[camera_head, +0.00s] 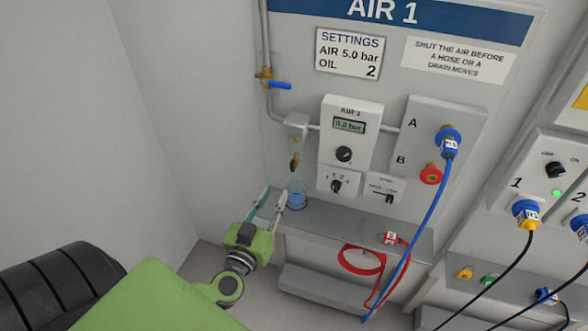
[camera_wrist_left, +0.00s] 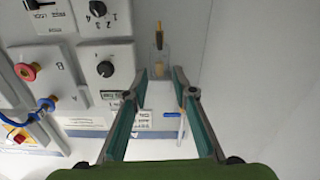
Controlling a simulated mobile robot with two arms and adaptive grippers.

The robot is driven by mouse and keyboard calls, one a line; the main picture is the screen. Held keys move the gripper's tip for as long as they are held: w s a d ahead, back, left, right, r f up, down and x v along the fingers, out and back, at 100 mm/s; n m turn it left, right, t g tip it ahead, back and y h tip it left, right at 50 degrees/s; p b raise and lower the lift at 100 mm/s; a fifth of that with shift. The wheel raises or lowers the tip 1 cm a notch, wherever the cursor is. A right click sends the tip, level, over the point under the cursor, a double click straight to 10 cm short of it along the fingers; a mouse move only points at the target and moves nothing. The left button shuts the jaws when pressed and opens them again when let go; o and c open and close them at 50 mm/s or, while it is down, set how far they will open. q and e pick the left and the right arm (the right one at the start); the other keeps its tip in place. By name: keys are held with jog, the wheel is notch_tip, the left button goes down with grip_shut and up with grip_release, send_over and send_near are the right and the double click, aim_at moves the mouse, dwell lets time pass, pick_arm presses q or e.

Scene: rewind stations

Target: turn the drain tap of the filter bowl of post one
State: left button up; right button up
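The filter bowl of post one (camera_head: 297,143) hangs below the pipe on the AIR 1 panel. Its small brass drain tap (camera_head: 294,164) is at its lower end. In the left wrist view, which is upside down, the clear bowl (camera_wrist_left: 160,56) and the brass tap (camera_wrist_left: 159,36) lie straight ahead, past the fingertips. My left gripper (camera_head: 275,193) is open and empty, below and a little left of the tap in the head view. Its two fingers (camera_wrist_left: 160,76) show spread apart in the left wrist view. My right gripper is not in view.
A blue cup (camera_head: 297,200) stands on the grey ledge (camera_head: 340,228) below the tap, close to the fingers. A blue valve handle (camera_head: 280,86) sits on the pipe. The gauge (camera_head: 349,125) seems to read 0.0 bar. Blue and red hoses hang to the right.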

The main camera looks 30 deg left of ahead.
pick_arm(q)
send_near(291, 164)
jog(key=w, duration=0.2)
jog(key=x, duration=0.6)
jog(key=shift+w+a, duration=0.3)
jog(key=shift+r, duration=0.1)
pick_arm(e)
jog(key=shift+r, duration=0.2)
pick_arm(q)
grip_shut()
